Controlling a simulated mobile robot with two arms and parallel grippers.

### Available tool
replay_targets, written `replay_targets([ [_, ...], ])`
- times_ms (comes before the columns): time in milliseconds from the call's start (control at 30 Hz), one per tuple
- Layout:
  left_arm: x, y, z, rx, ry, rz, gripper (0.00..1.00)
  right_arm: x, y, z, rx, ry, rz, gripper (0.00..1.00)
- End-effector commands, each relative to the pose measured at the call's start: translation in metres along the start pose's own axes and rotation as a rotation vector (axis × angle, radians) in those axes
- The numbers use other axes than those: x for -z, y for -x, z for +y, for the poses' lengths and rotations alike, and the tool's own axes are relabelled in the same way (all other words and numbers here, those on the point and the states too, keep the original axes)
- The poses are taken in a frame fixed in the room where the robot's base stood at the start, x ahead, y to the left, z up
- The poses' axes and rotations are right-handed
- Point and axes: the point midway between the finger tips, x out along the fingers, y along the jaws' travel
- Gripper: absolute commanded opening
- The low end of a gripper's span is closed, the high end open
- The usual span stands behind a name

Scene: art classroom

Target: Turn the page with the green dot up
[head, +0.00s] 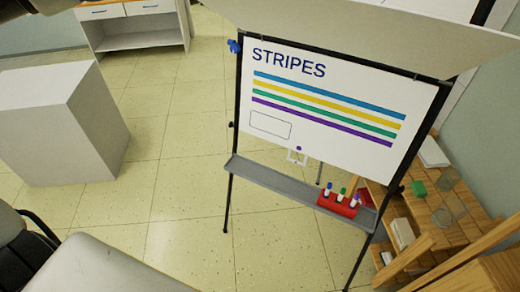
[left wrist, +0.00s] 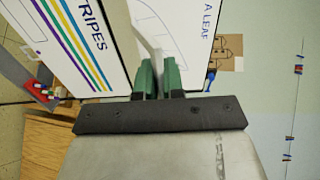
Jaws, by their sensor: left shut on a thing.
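A flip-chart page headed STRIPES (head: 325,105), with blue, yellow, green and purple bands, faces me on a black-framed easel (head: 236,120). A pale raised sheet (head: 400,28) spans the easel's top, above the heading. In the left wrist view, turned sideways, the STRIPES page (left wrist: 72,45) is at left. My left gripper (left wrist: 158,75), with green fingertips, is shut on a thin white sheet edge. Beyond it is a white surface (left wrist: 190,15) with "A LEAF" and a leaf outline. No green dot shows. My right gripper is not in view.
The easel's grey ledge (head: 275,183) holds a red marker holder (head: 337,203). A wooden shelf (head: 440,215) stands close at right. A grey block (head: 62,125) stands at left. Tiled floor (head: 170,215) lies open between the block and easel.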

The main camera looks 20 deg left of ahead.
Motion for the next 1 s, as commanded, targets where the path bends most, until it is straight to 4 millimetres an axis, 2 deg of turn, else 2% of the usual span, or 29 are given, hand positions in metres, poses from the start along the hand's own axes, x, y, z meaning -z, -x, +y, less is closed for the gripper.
replay_targets([
  [300,0.001,-0.011,-0.026,0.002,-0.002,0.0,0.0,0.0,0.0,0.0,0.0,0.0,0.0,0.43],
  [767,0.001,-0.013,-0.032,0.003,0.0,0.001,0.0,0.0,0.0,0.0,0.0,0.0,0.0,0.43],
  [1000,0.001,-0.024,-0.047,0.003,-0.001,0.0,0.0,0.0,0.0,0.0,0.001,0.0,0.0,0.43],
])
